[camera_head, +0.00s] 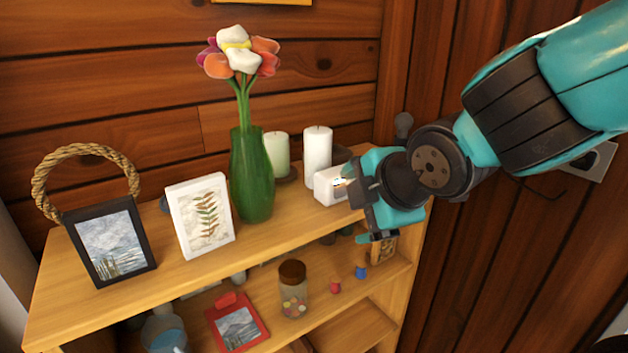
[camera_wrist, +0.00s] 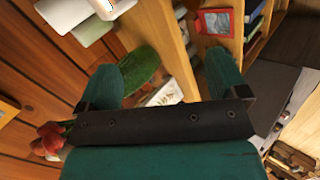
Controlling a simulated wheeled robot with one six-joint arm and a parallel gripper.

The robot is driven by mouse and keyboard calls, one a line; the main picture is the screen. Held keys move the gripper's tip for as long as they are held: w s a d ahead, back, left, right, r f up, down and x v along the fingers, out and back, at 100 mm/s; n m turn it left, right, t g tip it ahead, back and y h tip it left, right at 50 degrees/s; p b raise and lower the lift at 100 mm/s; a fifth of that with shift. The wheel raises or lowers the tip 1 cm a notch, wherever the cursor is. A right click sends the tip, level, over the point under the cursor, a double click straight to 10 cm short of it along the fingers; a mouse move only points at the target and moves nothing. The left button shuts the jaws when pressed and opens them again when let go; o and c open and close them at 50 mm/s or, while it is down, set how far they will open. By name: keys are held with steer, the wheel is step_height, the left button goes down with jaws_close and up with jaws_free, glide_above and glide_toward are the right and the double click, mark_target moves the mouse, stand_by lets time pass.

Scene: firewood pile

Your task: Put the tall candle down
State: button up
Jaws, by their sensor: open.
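The tall candle (camera_head: 318,152), white with a dark wick, stands upright on the top of the wooden shelf, near its back right. A shorter, pale green candle (camera_head: 276,154) stands just left of it. My gripper (camera_head: 362,208) is at the right end of the shelf top, in front and to the right of the tall candle and apart from it. In the wrist view my gripper (camera_wrist: 160,62) has its two fingers spread wide with nothing held between them. Pale cylinders show at the upper left there, but I cannot tell which candle is which.
A small white box (camera_head: 329,186) sits right beside my gripper. A green vase (camera_head: 252,175) with flowers, a white picture frame (camera_head: 201,215) and a black picture frame (camera_head: 110,242) stand further left. A jar (camera_head: 292,290) and a red frame (camera_head: 237,325) are on the lower shelf.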

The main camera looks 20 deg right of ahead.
steer(key=w+d+n+t+h+b, duration=0.1)
steer(key=w+d+n+t+b, duration=0.15)
steer(key=w+n+t, duration=0.4)
steer(key=n+t+p, duration=0.3)
steer(key=n+p, duration=0.3)
steer(key=n, duration=0.5)
glide_toward(320, 130)
steer(key=shift+g, duration=0.25)
steer(key=w+p, duration=0.3)
steer(key=w+r+p, duration=0.1)
steer(key=p, duration=0.1)
steer(key=shift+w+a, duration=0.25)
steer(key=shift+w, duration=0.05)
steer(key=shift+w+f, duration=0.2)
steer(key=shift+w, duration=0.25)
steer(key=w+p, duration=0.4)
steer(key=shift+w, duration=0.1)
steer(key=shift+w+f+p, duration=0.25)
steer(key=shift+w+p, duration=0.1)
steer(key=shift+w, duration=0.05)
steer(key=c, duration=1.7)
steer(key=shift+o, duration=0.2)
steer(key=shift+r, duration=0.2)
